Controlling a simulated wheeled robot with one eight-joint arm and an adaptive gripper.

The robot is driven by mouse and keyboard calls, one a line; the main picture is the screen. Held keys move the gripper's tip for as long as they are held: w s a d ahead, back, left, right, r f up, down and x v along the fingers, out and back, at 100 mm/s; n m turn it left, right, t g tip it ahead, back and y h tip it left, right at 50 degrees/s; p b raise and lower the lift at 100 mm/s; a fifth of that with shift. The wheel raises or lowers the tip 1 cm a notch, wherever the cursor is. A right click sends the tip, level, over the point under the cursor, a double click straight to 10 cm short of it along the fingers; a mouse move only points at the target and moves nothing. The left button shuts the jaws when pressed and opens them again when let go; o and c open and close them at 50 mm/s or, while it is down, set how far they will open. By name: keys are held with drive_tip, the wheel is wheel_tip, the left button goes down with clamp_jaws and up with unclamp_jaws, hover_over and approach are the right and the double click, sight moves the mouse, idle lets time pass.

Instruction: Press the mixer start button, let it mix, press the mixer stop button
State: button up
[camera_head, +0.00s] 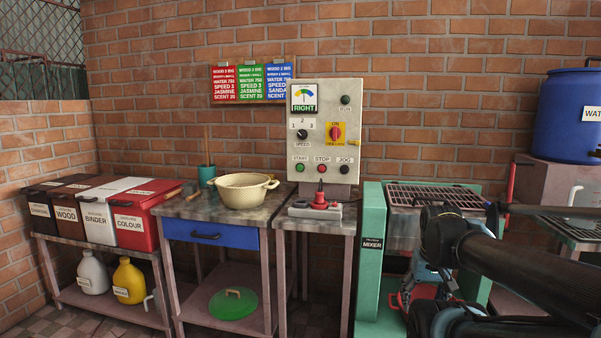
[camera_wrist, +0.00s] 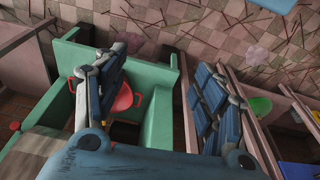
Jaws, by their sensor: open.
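The grey control panel (camera_head: 354,125) stands against the brick wall. On its lower row are the green START button (camera_head: 300,167), the red STOP button (camera_head: 322,168) and the black JOG button (camera_head: 345,169). The RUN lamp (camera_head: 346,100) looks dark. The green mixer (camera_head: 370,265) stands right of the panel and also shows in the wrist view (camera_wrist: 62,65). My gripper (camera_wrist: 162,62) is open and empty, pointing down over the mixer area. In the head view it is low at the right, partly hidden by my arm, well apart from the buttons.
A grey-red control box (camera_head: 318,209) stands on the small table below the panel. A beige pot (camera_head: 243,192) is on the table to the left. A blue barrel (camera_head: 565,115) stands at the right.

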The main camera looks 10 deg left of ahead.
clamp_jaws()
idle(1.2)
